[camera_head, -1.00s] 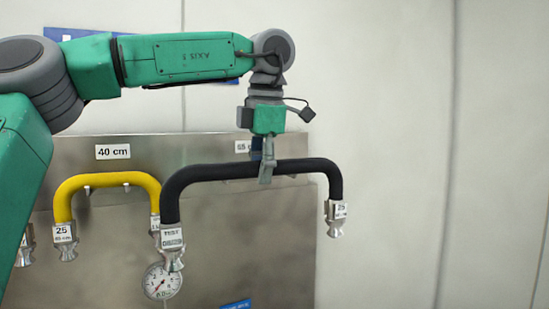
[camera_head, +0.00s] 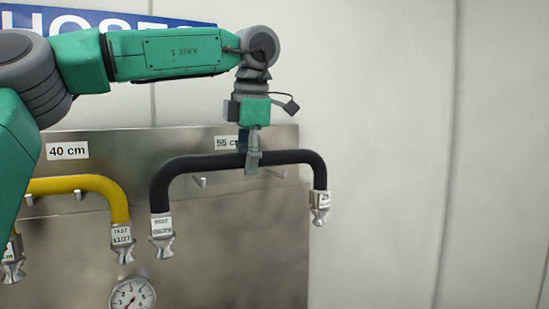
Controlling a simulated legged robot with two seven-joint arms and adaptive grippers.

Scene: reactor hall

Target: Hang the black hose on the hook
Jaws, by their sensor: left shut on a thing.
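My left gripper (camera_head: 253,158) comes down from above and is shut on the black hose (camera_head: 205,162) near the middle of its top run. The hose is an upside-down U with metal end fittings pointing down, the left one tagged TEST. It is in front of the steel panel's right part, its right end past the panel edge. Two small metal hooks, a left hook (camera_head: 199,181) and a right hook (camera_head: 276,173), show just below the hose's top run under the 55 cm label (camera_head: 226,142). I cannot tell whether the hose touches them. My right gripper is not in view.
A yellow hose (camera_head: 100,184) hangs on hooks under the 40 cm label (camera_head: 67,151), left of the black hose. A pressure gauge (camera_head: 132,294) is low on the steel panel (camera_head: 230,255). A blue sign (camera_head: 190,22) is above. The pale wall (camera_head: 390,150) at right is clear.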

